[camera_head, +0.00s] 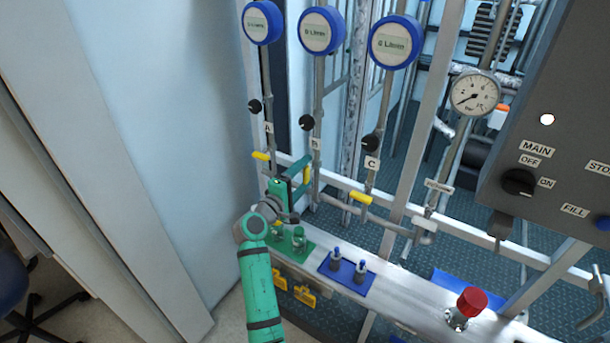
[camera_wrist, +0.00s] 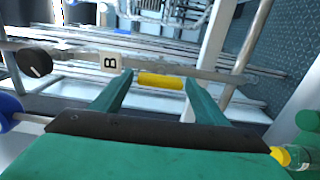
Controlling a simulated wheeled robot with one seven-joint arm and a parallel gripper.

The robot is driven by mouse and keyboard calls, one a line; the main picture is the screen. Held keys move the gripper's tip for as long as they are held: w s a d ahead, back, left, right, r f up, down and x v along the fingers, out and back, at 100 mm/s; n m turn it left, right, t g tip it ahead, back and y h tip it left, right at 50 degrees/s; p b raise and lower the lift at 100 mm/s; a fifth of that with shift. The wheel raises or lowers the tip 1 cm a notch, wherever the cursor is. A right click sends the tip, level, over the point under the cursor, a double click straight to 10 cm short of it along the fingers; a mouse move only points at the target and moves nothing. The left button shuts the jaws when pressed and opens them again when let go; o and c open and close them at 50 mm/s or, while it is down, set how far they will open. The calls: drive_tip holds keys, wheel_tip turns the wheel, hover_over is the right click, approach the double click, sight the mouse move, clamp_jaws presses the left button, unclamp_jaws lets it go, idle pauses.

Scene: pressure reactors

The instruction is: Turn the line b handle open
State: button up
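The line B handle (camera_head: 307,175) is a small yellow bar on the pipe below the B label (camera_head: 315,143). It looks roughly in line with its pipe, while the yellow A handle (camera_head: 261,156) and C handle (camera_head: 360,197) lie across theirs. My green gripper (camera_head: 300,177) is at the B handle, partly hiding it. In the wrist view, the gripper (camera_wrist: 158,85) is open, with the yellow B handle (camera_wrist: 160,80) between its fingertips, one near each end. I cannot tell if they touch it. The B label (camera_wrist: 110,63) is left of the handle.
Black knobs and blue flow meters (camera_head: 321,31) sit above the handles. A horizontal metal rail (camera_head: 400,210) runs behind the handles. Below are a green plate (camera_head: 305,248), a blue plate (camera_head: 343,279) and a red button (camera_head: 472,302). A dark control panel (camera_head: 560,110) stands at right.

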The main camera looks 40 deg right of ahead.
drive_tip(key=shift+s+d, duration=0.1)
drive_tip(key=shift+s, duration=0.05)
drive_tip(key=v, duration=1)
drive_tip(key=shift+s+a, duration=0.15)
drive_tip(key=shift+a, duration=0.25)
